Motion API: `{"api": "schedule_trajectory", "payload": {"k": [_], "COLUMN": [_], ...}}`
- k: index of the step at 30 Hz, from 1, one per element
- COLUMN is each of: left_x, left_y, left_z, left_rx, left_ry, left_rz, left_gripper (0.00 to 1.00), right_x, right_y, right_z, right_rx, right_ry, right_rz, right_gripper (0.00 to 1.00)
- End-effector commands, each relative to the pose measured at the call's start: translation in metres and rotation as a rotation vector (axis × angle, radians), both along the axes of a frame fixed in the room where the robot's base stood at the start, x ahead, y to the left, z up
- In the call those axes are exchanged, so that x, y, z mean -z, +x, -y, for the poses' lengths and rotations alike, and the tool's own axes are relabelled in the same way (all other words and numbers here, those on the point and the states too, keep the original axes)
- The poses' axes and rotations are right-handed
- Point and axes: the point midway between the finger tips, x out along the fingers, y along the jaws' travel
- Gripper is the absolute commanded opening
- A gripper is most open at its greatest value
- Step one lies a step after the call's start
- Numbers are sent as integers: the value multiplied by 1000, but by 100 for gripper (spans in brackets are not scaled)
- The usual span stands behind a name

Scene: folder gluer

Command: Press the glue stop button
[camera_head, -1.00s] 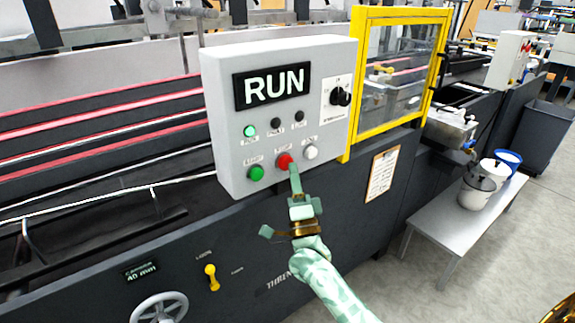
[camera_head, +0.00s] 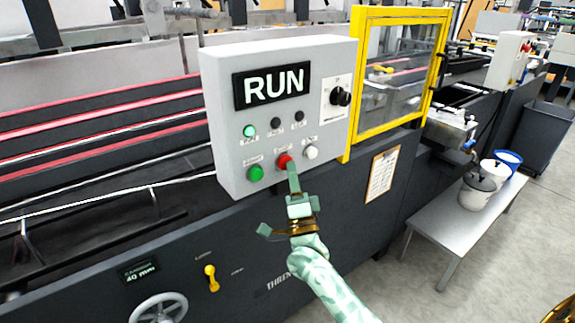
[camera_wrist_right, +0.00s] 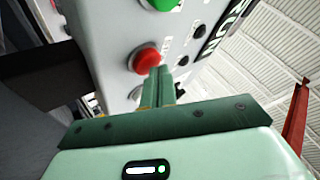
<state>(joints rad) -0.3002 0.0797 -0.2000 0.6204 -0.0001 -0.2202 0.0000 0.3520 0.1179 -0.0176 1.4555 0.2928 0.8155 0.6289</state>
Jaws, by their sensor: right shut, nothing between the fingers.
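A grey control box (camera_head: 228,110) carries a display (camera_head: 272,86) reading RUN. On its lower row are a green button (camera_head: 256,173), a red button (camera_head: 284,161) and a white button (camera_head: 311,152). My right gripper (camera_head: 293,168) is shut and empty, its fingertips at the lower right edge of the red button in the head view. In the right wrist view the shut fingers (camera_wrist_right: 160,75) overlap the lower right edge of the red button (camera_wrist_right: 143,58); contact cannot be told.
A black selector knob (camera_head: 341,97) sits on the box's right side. A yellow-framed guard (camera_head: 358,90) stands beside it. A clipboard (camera_head: 382,174) hangs on the machine front. A bench (camera_head: 455,215) with buckets stands at right. Another grey box (camera_head: 508,62) with small buttons is farther back.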

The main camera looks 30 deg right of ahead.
Motion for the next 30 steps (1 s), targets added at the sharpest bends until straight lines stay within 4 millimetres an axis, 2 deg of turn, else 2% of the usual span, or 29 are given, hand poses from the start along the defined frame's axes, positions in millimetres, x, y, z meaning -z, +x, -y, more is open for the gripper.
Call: {"api": "schedule_trajectory", "payload": {"k": [17,30], "left_x": [0,-10], "left_y": [0,4], "left_z": [0,0], "left_rx": [0,0], "left_ry": [0,0], "left_rz": [0,10], "left_gripper": [36,36], "right_x": [0,-1], "right_y": [2,-16], "right_z": [0,1], "right_rx": [-1,0], "right_ry": [-1,-1], "right_rz": [0,-1], "right_gripper": [0,0]}}
